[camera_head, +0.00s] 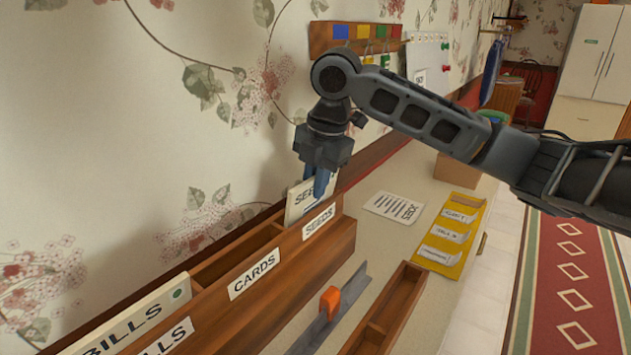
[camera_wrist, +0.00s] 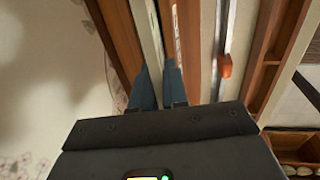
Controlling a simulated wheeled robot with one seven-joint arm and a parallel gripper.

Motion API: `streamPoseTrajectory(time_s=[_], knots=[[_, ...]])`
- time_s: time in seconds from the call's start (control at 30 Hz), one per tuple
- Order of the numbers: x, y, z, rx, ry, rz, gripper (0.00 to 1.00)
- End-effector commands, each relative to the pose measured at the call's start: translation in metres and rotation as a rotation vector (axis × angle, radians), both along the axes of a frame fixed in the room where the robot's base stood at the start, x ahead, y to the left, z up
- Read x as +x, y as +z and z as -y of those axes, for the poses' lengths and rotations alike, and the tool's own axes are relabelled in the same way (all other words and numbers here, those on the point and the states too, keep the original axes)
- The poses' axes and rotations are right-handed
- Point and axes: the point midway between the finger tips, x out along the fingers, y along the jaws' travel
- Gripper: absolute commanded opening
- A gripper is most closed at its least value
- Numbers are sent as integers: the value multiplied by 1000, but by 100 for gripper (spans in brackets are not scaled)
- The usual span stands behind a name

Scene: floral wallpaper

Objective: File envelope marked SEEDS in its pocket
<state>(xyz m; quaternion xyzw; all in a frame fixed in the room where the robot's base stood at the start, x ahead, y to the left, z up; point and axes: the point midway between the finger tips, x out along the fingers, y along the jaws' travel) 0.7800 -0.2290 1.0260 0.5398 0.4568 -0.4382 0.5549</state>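The white envelope marked SEEDS (camera_head: 298,205) stands in the far pocket of the brown wooden rack (camera_head: 338,240), the pocket with the SEEDS label (camera_head: 318,221). Its upper part shows above the pocket front; its lower part is hidden. My gripper (camera_head: 318,183) is above this pocket, pointing down, with its blue fingers on either side of the envelope's top. In the wrist view my gripper (camera_wrist: 158,70) has its fingertips close together, with the pale edge of the envelope (camera_wrist: 148,30) filling the gap between them.
The CARDS pocket (camera_head: 254,274) looks empty; a BILLS envelope (camera_head: 135,325) stands in the near pocket. A metal strip with an orange piece (camera_head: 329,302), a low wooden tray (camera_head: 402,284), a printed sheet (camera_head: 396,207) and a yellow holder (camera_head: 444,257) lie to the right. The wall is close on the left.

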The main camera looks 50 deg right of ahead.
Motion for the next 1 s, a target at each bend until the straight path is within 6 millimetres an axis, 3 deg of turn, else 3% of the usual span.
streamPoseTrajectory(time_s=[0.3, 0.67, 1.0], knots=[[0, 0, 0, 0, 0, 0, 43], [-1, 8, 0, -1, 1, 1, 43], [-12, 59, 1, -1, 1, 1, 43]])
